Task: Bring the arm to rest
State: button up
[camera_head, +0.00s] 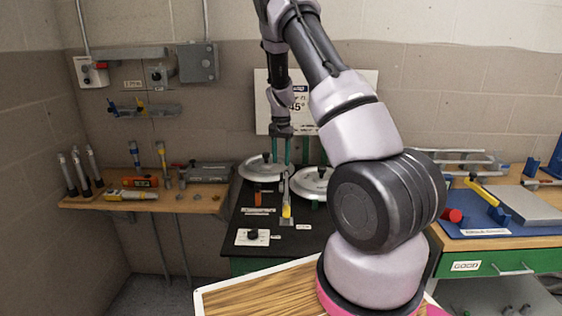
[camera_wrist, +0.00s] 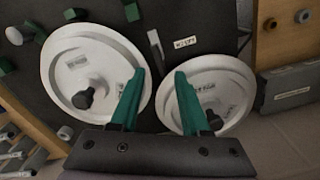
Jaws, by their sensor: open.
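My arm reaches from the lower right over the black bench (camera_head: 280,222), with my gripper (camera_head: 289,160) pointing down above it. In the wrist view my gripper (camera_wrist: 160,90) shows two green fingers spread apart with nothing between them. Two round white discs with black knobs lie below the fingers. One disc (camera_head: 262,165) is at the left in the head view, and the other disc (camera_head: 312,184) is just right of it, partly hidden by my arm. The left disc (camera_wrist: 65,55) and right disc (camera_wrist: 235,85) in the wrist view are both uncovered in most part.
A wooden shelf (camera_head: 200,204) with tools stands at the left. A workbench with a blue mat (camera_head: 485,222) and yellow-handled tool (camera_head: 481,191) is at the right. A sign (camera_head: 360,82) and grey boxes (camera_head: 197,62) are on the back wall. A wooden board (camera_head: 260,295) lies in front.

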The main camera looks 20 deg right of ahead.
jog(key=s+a+r+n+t+y, duration=0.15)
jog(key=s+r, duration=0.25)
jog(key=r, duration=0.4)
jog(key=s+a+r+t, duration=0.1)
jog(key=s+a+r, duration=0.25)
jog(key=r, duration=0.45)
jog(key=s+a+r+n+t+y, duration=0.1)
jog(key=s+r, duration=0.4)
jog(key=r, duration=0.3)
jog(key=s+a+r+n+t, duration=0.1)
jog(key=s+r, duration=0.3)
jog(key=s, duration=0.6)
jog(key=s+a+r+n+t, duration=0.1)
jog(key=s+a+r+t, duration=0.1)
jog(key=s, duration=0.8)
jog(key=shift+s+a+r+t, duration=0.35)
jog(key=shift+a+r, duration=0.35)
jog(key=shift+r, duration=0.15)
